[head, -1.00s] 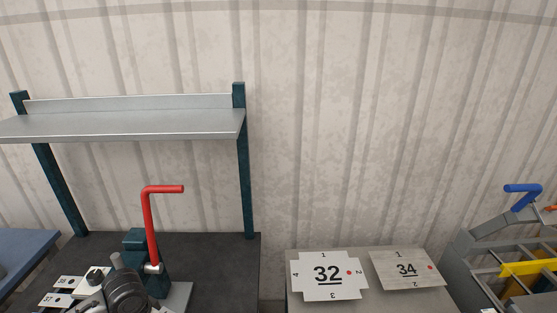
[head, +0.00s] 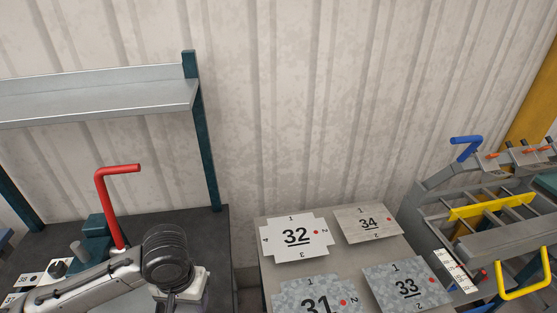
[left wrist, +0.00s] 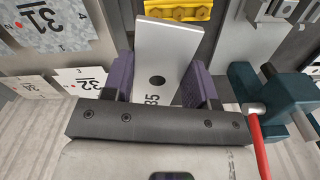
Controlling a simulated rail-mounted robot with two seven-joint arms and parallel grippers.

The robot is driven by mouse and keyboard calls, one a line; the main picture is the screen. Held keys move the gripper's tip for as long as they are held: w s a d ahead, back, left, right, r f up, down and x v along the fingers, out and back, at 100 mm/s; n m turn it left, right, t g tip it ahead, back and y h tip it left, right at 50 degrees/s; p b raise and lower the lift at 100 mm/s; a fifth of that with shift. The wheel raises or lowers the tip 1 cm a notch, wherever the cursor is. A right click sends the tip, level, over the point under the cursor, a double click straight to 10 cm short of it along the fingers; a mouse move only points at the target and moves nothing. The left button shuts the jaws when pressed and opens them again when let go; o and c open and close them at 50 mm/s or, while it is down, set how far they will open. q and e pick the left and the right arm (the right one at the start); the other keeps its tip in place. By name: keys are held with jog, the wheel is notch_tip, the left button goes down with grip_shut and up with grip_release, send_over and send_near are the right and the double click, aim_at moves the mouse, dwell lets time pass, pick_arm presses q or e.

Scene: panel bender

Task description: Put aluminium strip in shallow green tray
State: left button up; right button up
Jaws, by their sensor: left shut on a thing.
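A flat, light grey aluminium strip (left wrist: 165,45) with one round hole and the mark 35 shows in the left wrist view. My left gripper (left wrist: 160,82) is shut on it, with a purple finger on each side, and the strip points away from the palm. In the head view my left gripper (head: 185,292) is at the bottom edge, near the dark bench. There the strip cannot be made out. I cannot make out a shallow green tray in either view. My right gripper is not in view.
A red-handled tool (head: 117,200) stands on the dark bench (head: 205,225) under a shelf (head: 120,105). A grey table holds numbered plates, including plate 32 (head: 296,237) and plate 33 (head: 406,285). A panel bender (head: 470,210) stands at the right. A gap separates bench and table.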

pick_arm(q)
jog(key=r, duration=0.1)
jog(key=w+r, duration=0.1)
jog(key=r, duration=0.1)
jog(key=w+r, duration=0.1)
jog(key=r, duration=0.1)
jog(key=shift+d+r, duration=0.15)
jog(key=shift+d, duration=0.2)
jog(key=s+r+p, duration=0.4)
jog(key=r+p, duration=0.6)
jog(key=p, duration=0.2)
jog(key=s+r+p, duration=0.5)
jog(key=r+p, duration=0.5)
jog(key=p, duration=0.2)
jog(key=shift+r, duration=0.15)
jog(key=shift+a, duration=0.1)
